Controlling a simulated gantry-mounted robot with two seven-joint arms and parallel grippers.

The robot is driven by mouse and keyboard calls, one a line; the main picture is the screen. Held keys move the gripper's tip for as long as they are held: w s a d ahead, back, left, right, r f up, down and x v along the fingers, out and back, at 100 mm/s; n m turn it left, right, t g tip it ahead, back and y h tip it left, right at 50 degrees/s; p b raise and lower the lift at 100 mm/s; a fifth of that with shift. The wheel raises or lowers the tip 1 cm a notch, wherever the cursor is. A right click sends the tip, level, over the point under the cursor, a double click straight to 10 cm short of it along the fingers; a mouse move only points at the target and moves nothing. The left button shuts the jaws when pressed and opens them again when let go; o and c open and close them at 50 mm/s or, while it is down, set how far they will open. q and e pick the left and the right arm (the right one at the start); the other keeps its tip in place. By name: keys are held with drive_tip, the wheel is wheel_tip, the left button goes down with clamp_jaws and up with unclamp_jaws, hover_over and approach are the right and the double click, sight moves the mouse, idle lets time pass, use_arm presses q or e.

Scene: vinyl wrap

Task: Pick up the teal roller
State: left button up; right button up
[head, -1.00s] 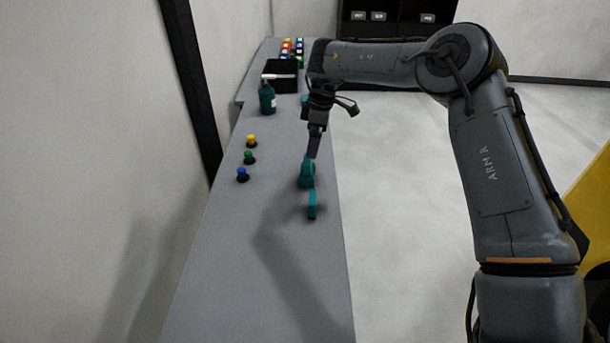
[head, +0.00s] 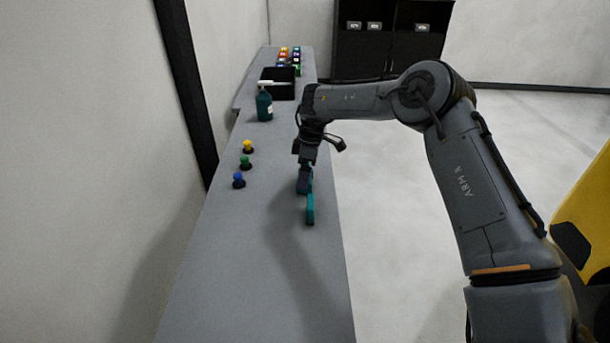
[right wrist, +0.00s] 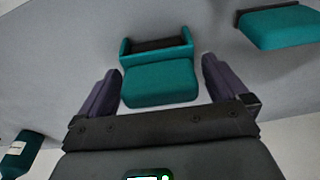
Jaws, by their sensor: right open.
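A teal tool that looks like the roller (right wrist: 160,83), with two side arms around a dark bar, lies between the fingers of my right gripper (right wrist: 160,90) in the right wrist view. The fingers are open, one on each side of it, with gaps visible. In the head view my right gripper (head: 304,178) points down over this tool and mostly hides it. A second teal piece (head: 310,208) lies just nearer on the bench; a teal block with a dark edge (right wrist: 285,27) also shows at the wrist view's upper right. My left gripper is not in view.
The grey bench (head: 260,280) is clear toward the near end. Yellow (head: 248,146), green (head: 246,162) and blue (head: 239,180) knobs stand left of the gripper. A teal bottle (head: 264,105) and a black tray (head: 273,88) sit farther back.

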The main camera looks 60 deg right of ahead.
drive_tip(key=shift+f, duration=0.3)
drive_tip(key=c, duration=1)
drive_tip(key=shift+o, duration=0.2)
wheel_tip(320, 180, up, 9)
drive_tip(key=shift+p, duration=1)
drive_tip(key=shift+r, duration=0.55)
